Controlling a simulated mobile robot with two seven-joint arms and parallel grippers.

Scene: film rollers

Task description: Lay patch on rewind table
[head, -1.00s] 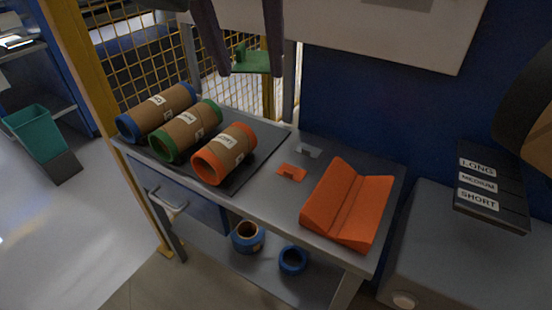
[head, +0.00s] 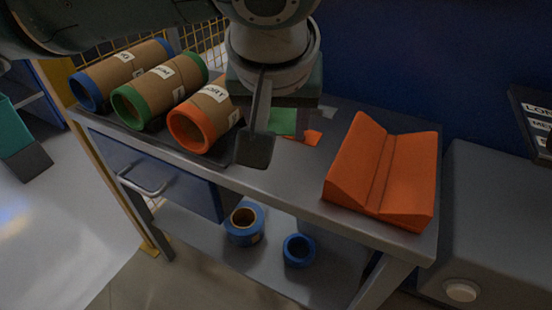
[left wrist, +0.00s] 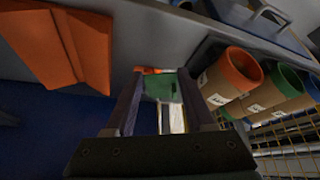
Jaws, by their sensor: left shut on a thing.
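The rewind table (head: 275,172) is a grey table with a lower shelf. My left gripper (head: 260,140) is low over its middle, shut on a flat green patch (head: 283,121). The left wrist view shows the green patch (left wrist: 161,87) between my fingertips, with a small raised green tab. An orange patch (head: 312,138) is on the tabletop just beyond and right of the green one, partly hidden. Whether the green patch touches the table I cannot tell. My right gripper is not in view.
Three cardboard rollers with blue (head: 122,73), green (head: 160,90) and orange (head: 205,114) ends lie on a dark mat at the left. An orange V-shaped block (head: 383,172) stands at the right. Two blue rolls (head: 244,224) (head: 299,250) sit on the lower shelf.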

